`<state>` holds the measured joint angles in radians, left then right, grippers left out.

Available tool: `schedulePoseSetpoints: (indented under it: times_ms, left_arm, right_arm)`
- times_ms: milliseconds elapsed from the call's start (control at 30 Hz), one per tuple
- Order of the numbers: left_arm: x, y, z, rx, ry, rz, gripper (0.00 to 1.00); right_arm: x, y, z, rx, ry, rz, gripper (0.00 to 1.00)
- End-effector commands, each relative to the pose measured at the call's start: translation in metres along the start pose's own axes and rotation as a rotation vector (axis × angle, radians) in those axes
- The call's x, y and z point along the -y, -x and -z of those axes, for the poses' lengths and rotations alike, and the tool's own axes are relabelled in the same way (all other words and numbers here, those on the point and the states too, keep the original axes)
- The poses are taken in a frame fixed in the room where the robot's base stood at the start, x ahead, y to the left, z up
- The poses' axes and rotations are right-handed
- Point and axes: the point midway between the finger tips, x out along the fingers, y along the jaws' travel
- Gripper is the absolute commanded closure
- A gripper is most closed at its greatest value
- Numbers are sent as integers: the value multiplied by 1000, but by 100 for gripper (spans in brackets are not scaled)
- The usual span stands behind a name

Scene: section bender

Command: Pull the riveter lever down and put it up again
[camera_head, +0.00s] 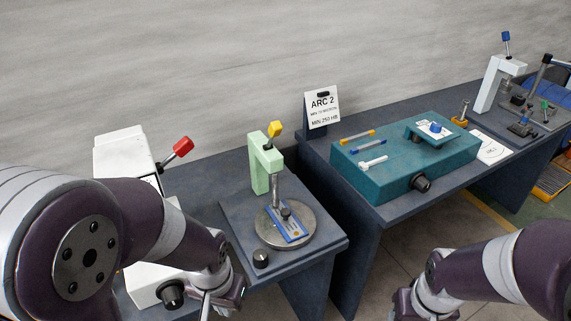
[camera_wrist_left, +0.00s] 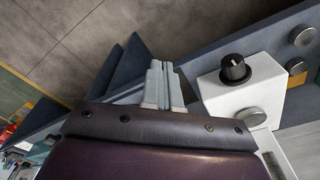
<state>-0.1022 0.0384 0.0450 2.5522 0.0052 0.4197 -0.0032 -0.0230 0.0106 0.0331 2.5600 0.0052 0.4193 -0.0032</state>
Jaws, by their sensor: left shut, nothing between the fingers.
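Three levers with coloured knobs show in the head view; no label tells which is the riveter's. A red-tipped lever (camera_head: 177,151) rises from the white machine (camera_head: 125,155) at the left, partly behind my left arm. A yellow-tipped lever (camera_head: 274,130) tops the green press (camera_head: 260,165), and a blue-tipped lever (camera_head: 506,42) tops the pale press (camera_head: 492,82) at the far right. My left gripper (camera_head: 207,304) is shut and empty, low beside the white machine's base, touching no lever. Its fingers (camera_wrist_left: 161,66) lie together in the left wrist view. My right gripper's fingers are outside the head view.
The white base with a black knob (camera_wrist_left: 235,70) stands close to the left fingers. The round plate (camera_head: 300,238) under the green press holds a blue piece.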

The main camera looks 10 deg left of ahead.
Motion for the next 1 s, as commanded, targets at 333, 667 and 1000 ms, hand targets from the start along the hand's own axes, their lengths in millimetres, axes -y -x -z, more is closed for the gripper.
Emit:
schedulePoseSetpoints:
  times_ms: [333,667,1000]
  left_arm:
    - [-126,-187,160,-470,34,-186,100]
    - [-190,-80,335,-1589,823,-726,100]
    - [-108,22,294,-2129,1283,-906,100]
  right_arm:
    - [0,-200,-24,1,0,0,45]
    - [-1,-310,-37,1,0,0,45]
    - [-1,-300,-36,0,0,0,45]
